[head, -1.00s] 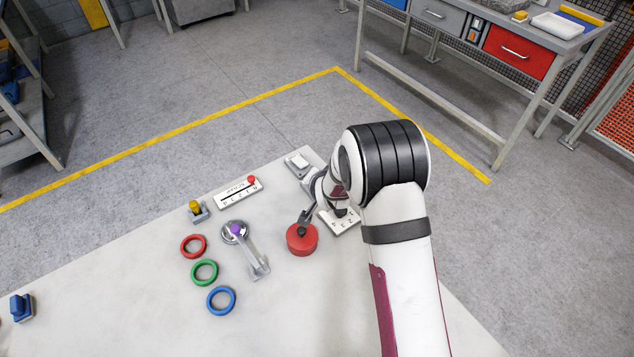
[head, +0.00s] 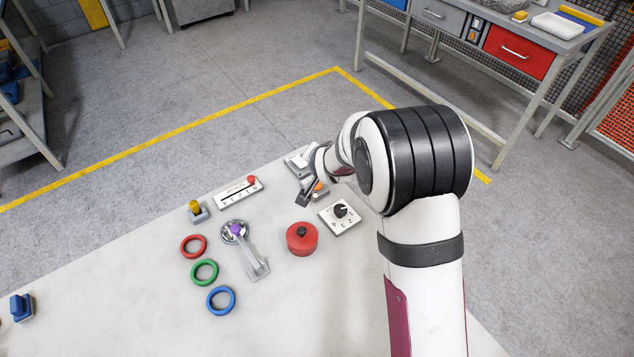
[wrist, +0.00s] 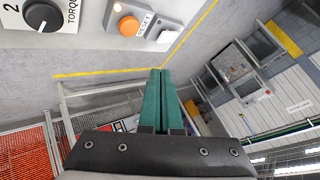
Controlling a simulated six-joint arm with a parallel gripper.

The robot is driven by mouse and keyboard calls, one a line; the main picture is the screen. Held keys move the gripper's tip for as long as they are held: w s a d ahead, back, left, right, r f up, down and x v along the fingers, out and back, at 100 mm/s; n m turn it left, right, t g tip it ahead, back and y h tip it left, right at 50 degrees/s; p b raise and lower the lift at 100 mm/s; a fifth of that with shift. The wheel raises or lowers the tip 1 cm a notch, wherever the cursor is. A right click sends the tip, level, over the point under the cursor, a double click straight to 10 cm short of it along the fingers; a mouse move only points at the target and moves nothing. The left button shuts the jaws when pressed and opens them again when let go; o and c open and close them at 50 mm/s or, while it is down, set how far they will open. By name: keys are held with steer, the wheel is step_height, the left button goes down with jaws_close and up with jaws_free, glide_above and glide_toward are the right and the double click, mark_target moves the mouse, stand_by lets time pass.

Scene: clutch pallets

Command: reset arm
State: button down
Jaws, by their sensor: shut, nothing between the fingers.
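My gripper (head: 307,193) is shut and empty above the far part of the table in the head view. In the wrist view its green fingers (wrist: 161,75) lie side by side, and they point up toward the panel edge. An orange button (wrist: 129,26) beside the word RESET shows there; it is partly hidden behind my wrist in the head view (head: 319,187). A black knob (wrist: 42,15) marked TORQUE is to its left, also seen in the head view (head: 341,210). A red round lid-like piece (head: 302,240) with a black knob sits nearer on the table.
Red (head: 193,247), green (head: 204,272) and blue (head: 221,300) rings lie on the left. A grey lever with a purple knob (head: 236,230), a slider panel (head: 228,198), a yellow-topped switch (head: 195,209) and a blue switch (head: 21,308) stand around them. The front table area (head: 130,290) is clear.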

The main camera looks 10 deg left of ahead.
stand_by(0.3)
steer(key=s+d+r+g+h, duration=0.25)
steer(key=s+d+r, duration=0.45)
steer(key=s+d, duration=0.35)
steer(key=s+d+r+g, duration=0.2)
steer(key=s+d+g, duration=0.1)
steer(key=s, duration=1)
steer(key=s+d+r+g, duration=0.1)
steer(key=s+d+g, duration=0.2)
steer(key=s, duration=1.1)
steer(key=shift+r+m+y, duration=0.3)
steer(key=shift+r+y, duration=0.1)
steer(key=shift+y, duration=0.05)
steer(key=shift+d, duration=0.1)
